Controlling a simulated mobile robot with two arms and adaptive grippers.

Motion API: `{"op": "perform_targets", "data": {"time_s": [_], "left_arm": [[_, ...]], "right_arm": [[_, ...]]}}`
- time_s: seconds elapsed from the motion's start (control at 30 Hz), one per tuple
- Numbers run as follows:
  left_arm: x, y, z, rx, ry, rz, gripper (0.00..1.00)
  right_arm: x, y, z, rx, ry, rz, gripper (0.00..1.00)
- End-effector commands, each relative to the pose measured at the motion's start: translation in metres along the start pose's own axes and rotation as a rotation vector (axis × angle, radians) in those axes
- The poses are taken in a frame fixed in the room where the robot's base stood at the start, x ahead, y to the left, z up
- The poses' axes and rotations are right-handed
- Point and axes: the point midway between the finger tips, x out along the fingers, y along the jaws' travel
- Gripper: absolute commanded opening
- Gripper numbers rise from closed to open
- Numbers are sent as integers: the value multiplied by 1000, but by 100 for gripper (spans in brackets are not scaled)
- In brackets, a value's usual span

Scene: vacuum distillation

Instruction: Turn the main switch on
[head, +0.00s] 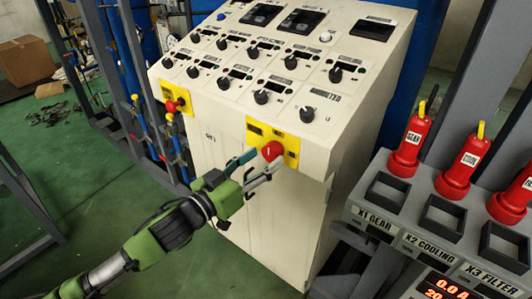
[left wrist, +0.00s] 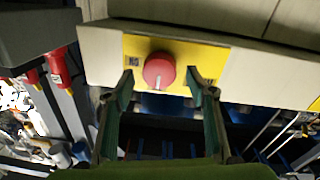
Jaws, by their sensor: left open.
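A red round switch (head: 272,150) sits on a yellow plate (head: 292,145) on the front of the white control cabinet. In the left wrist view the red switch (left wrist: 158,72) shows a pale bar at its lower edge, and the yellow plate (left wrist: 212,62) is around it. My left gripper (head: 262,166) is open at the switch. In the left wrist view its two fingers (left wrist: 160,78) stand one on each side of the switch, with gaps showing between them and it. I cannot tell how deep the fingertips reach or the switch's setting.
A second red knob (head: 173,106) is on another yellow plate at the cabinet's left end. Black knobs (head: 261,97) cover the sloped panel (head: 225,107). At right, red plugs (head: 410,145) stand on a grey socket box (head: 400,222). Green floor (head: 130,200) lies open at left.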

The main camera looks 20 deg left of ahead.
Motion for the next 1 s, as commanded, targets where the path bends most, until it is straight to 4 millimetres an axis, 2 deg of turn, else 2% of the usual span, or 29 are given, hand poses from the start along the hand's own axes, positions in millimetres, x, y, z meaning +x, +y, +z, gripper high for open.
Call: {"op": "perform_targets", "data": {"time_s": [0.2, 0.5, 0.53, 0.67, 1.0], "left_arm": [[17, 0, 0, -1, 0, 0, 51], [19, 0, 0, 0, 0, 1, 51], [19, 0, 0, 0, 0, 1, 48], [19, 0, 0, 0, 0, 1, 15], [19, 0, 0, 20, -1, 0, 13]], "right_arm": [[-5, 4, -1, -2, 1, 5, 25], [-5, 5, -1, -2, 2, 6, 25], [-5, 5, -1, -2, 2, 6, 25], [-5, 5, -2, -2, 2, 6, 25], [-7, 5, -2, -2, 2, 5, 25]]}}
